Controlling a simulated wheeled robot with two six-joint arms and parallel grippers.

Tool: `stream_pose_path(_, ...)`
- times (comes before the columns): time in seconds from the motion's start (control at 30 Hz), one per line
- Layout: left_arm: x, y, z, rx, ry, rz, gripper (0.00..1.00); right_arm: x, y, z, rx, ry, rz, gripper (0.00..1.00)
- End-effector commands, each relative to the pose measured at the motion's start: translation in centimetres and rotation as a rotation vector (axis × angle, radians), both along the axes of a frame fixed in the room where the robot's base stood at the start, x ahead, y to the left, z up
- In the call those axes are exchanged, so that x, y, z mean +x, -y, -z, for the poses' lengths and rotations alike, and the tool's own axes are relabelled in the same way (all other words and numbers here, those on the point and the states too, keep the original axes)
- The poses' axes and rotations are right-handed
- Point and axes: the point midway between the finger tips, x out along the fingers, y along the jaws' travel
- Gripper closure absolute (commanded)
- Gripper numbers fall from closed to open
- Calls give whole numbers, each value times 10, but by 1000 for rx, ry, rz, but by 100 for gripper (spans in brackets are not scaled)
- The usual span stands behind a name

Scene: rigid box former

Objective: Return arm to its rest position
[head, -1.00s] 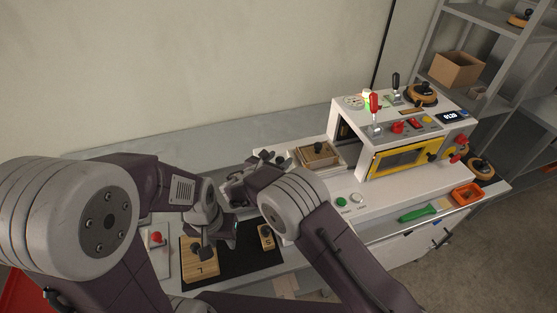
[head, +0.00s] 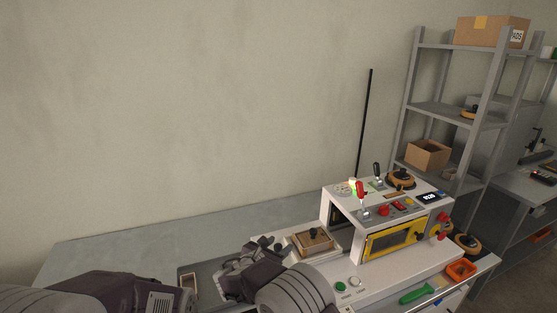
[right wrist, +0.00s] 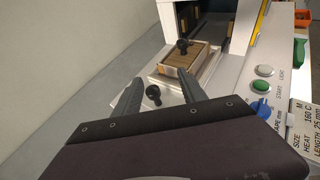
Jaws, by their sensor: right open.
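My right gripper (head: 266,244) is over the bench, just left of the white machine (head: 335,207). In the right wrist view its two fingers (right wrist: 158,92) are spread apart with nothing held between them. A black knob (right wrist: 153,95) shows between and below the fingers. A wooden block with a black knob (head: 312,240) sits in a light tray before the machine's opening; it also shows in the right wrist view (right wrist: 187,58), beyond the fingertips. My left arm is at the lower left edge of the head view; its gripper is out of the frame.
The machine has a yellow-framed window (head: 393,238), levers and buttons on top. A green-handled tool (head: 417,295) and an orange tray (head: 461,270) lie at the right front. A grey shelf (head: 463,120) stands at the right. The back left of the bench (head: 150,245) is clear.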

Motion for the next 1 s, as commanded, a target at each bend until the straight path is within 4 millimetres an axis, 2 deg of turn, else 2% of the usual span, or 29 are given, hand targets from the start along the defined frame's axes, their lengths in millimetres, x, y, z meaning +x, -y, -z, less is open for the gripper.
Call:
stream_pose_path(0.03, 0, 0, 0, 0, 0, 0, 64, 14, 32, -30, 32, 38, 62, 51)
stream_pose_path(0.07, 0, 0, 0, 0, 0, 0, 64, 18, 55, -44, 45, 52, 105, 51)
stream_pose_path(0.1, 0, 0, 0, 0, 0, 0, 64, 18, 91, -60, 70, 57, 178, 51)
stream_pose_path(0.17, 0, 0, 0, 0, 0, 0, 64, 4, 147, -72, 131, 38, 304, 51)
stream_pose_path(0.2, 0, 0, 0, 0, 0, 0, 64, -13, 181, -73, 193, 16, 396, 51)
stream_pose_path(0.27, 0, 0, 0, 0, 0, 0, 64, -48, 227, -68, 321, -12, 553, 51)
stream_pose_path(0.3, 0, 0, 0, 0, 0, 0, 64, -76, 251, -62, 424, -26, 668, 51)
stream_pose_path(0.37, 0, 0, 0, 0, 0, 0, 64, -126, 276, -47, 607, -34, 861, 51)
stream_pose_path(0.4, 0, 0, 0, 0, 0, 0, 64, -161, 283, -34, 745, -29, 1000, 51)
stream_pose_path(0.47, 0, 0, 0, 0, 0, 0, 64, -213, 280, -15, 966, 1, 1232, 51)
stream_pose_path(0.5, 0, 0, 0, 0, 0, 0, 64, -244, 270, -1, 1114, 32, 1394, 51)
stream_pose_path(0.6, 0, 0, 0, 0, 0, 0, 64, -296, 232, 26, 1399, 128, 1753, 51)
stream_pose_path(0.63, 0, 0, 0, 0, 0, 0, 64, -305, 220, 32, 1455, 156, 1845, 51)
stream_pose_path(0.7, 0, 0, 0, 0, 0, 0, 64, -319, 203, 45, 1545, 233, 2034, 51)
stream_pose_path(0.77, 0, 0, 0, 0, 0, 0, 64, -314, 194, 46, 1626, 314, 2134, 51)
stream_pose_path(0.83, 0, 0, 0, 0, 0, 0, 64, -307, 194, 45, 1666, 364, 2165, 51)
stream_pose_path(1.0, 0, 0, 0, 0, 0, 0, 64, -308, 194, 45, 1666, 375, 2176, 51)
